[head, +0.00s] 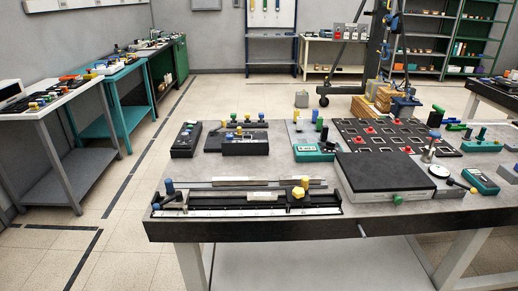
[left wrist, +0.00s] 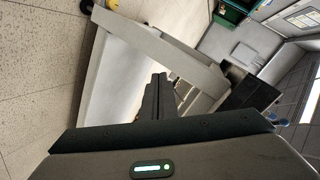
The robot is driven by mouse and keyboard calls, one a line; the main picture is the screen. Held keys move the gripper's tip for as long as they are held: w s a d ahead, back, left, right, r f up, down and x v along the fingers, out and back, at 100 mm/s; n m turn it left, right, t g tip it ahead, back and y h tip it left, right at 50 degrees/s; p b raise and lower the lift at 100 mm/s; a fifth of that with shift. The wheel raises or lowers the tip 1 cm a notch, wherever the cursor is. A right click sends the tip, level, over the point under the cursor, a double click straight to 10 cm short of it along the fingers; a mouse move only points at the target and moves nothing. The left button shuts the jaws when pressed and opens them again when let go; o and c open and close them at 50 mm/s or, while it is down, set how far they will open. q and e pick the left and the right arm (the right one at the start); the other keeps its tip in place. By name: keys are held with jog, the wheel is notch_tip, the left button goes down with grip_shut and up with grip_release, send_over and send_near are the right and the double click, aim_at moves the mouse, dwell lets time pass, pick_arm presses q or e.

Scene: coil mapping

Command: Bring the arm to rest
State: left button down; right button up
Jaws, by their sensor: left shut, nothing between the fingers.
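My left gripper (left wrist: 158,82) shows in the left wrist view, with its dark fingers together and nothing between them. It points past the pale leg and lower shelf of a table, with tiled floor at the left. Neither of my arms shows in the head view. The right gripper is not seen in either view.
In the head view a worktable (head: 270,228) fills the front, with a black-topped flat box (head: 385,172), a long black rail fixture (head: 245,206), and several small instruments. Side benches (head: 50,108) line the left wall. Tiled floor (head: 140,215) is clear left of the table.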

pick_arm(q)
jog(key=s+d+f+n+g, duration=0.3)
jog(key=s+d+f+n, duration=0.1)
jog(key=s+f, duration=0.6)
jog(key=s+d+f+n+g+h, duration=0.1)
jog(key=s+d+f+n+g, duration=0.3)
jog(key=s+f, duration=0.6)
notch_tip(320, 180, down, 4)
jog(key=d, duration=0.2)
jog(key=shift+s+d+h, duration=0.3)
